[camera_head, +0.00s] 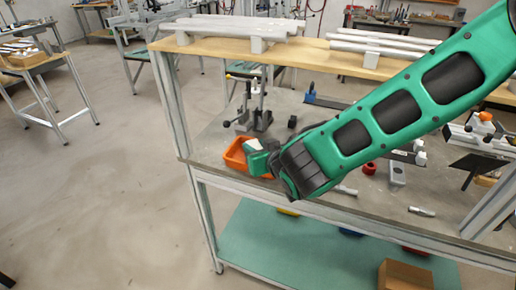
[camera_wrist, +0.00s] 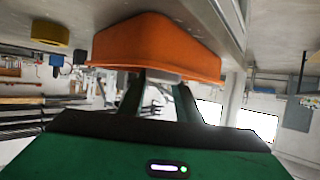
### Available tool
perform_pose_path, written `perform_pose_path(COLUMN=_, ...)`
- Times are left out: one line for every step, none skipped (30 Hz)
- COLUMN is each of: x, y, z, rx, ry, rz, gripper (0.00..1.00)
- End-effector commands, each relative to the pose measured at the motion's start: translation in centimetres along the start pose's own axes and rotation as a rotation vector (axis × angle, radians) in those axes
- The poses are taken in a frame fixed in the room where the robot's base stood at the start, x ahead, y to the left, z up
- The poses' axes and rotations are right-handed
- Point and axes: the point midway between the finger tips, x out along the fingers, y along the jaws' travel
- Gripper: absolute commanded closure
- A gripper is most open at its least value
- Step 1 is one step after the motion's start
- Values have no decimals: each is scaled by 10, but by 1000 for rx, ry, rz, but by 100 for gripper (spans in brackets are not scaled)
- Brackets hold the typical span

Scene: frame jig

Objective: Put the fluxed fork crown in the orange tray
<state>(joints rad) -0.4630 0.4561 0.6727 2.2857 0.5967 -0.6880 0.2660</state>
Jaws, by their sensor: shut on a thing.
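The orange tray (camera_head: 234,154) sits on the workbench, left of my gripper (camera_head: 259,157), which partly hides it in the head view. In the wrist view, the tray (camera_wrist: 155,42) fills the upper middle, and my fingertips (camera_wrist: 160,80) reach its rim. A pale grey piece (camera_wrist: 165,75) shows between the fingertips, mostly hidden behind the rim; I take it for the fork crown. My gripper is shut on it. Its shape and any flux on it cannot be made out, nor whether it touches the tray.
A black hand press (camera_head: 255,112) stands behind the tray. A wooden upper shelf (camera_head: 215,46) with pale tubes overhangs the bench. A red round part (camera_head: 369,168), a grey bracket (camera_head: 397,174) and a small metal piece (camera_head: 421,211) lie to the right.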

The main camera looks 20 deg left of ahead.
Motion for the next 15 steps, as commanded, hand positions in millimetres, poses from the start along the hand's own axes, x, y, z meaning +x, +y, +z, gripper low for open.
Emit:
perform_pose_path(x=1, y=-1, z=3, rx=0, ry=1, rz=-1, gripper=96)
perform_pose_path(x=2, y=0, z=4, rx=-1, ry=2, rz=-1, gripper=96)
perform_pose_path(x=2, y=0, z=4, rx=-1, ry=2, rz=0, gripper=96)
perform_pose_path(x=2, y=0, z=3, rx=-1, ry=3, rz=0, gripper=96)
perform_pose_path(x=2, y=0, z=3, rx=-1, ry=3, rz=0, gripper=96)
perform_pose_path(x=2, y=0, z=3, rx=-1, ry=3, rz=0, gripper=96)
perform_pose_path(x=2, y=0, z=3, rx=-1, ry=3, rz=0, gripper=96)
perform_pose_path(x=2, y=0, z=3, rx=-1, ry=3, rz=0, gripper=96)
perform_pose_path(x=2, y=-1, z=3, rx=-1, ry=3, rz=-1, gripper=96)
perform_pose_path(x=2, y=-1, z=4, rx=-1, ry=3, rz=-1, gripper=96)
perform_pose_path(x=2, y=-1, z=5, rx=-1, ry=2, rz=-1, gripper=96)
perform_pose_path(x=3, y=-1, z=6, rx=-1, ry=2, rz=-1, gripper=96)
perform_pose_path(x=3, y=-1, z=6, rx=-1, ry=1, rz=-1, gripper=64)
perform_pose_path(x=2, y=-1, z=6, rx=-1, ry=2, rz=-1, gripper=61)
perform_pose_path(x=2, y=-1, z=6, rx=-1, ry=2, rz=-1, gripper=61)
